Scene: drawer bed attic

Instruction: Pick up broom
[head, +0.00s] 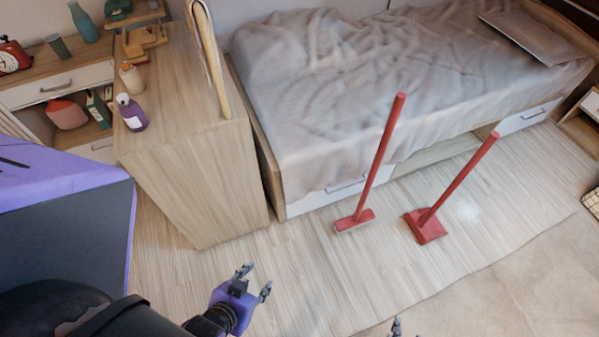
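A red broom (380,153) stands upright and slightly tilted on the wood floor in front of the bed. Its head (354,221) rests on the floor. To its right stands a second red long-handled tool (461,177) with a broad, dustpan-like head (425,227). My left gripper (256,281) is open and empty, below and left of the broom, apart from it. My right gripper (407,329) shows only fingertips at the bottom edge; they look apart, with nothing visible between them. The rest of it is out of frame.
The bed (330,90) with a grey cover and drawers stands behind the broom. A wooden cabinet (200,170) stands at left, with a purple bottle (131,112) on top. A pale rug (500,290) lies front right. Floor between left gripper and broom is clear.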

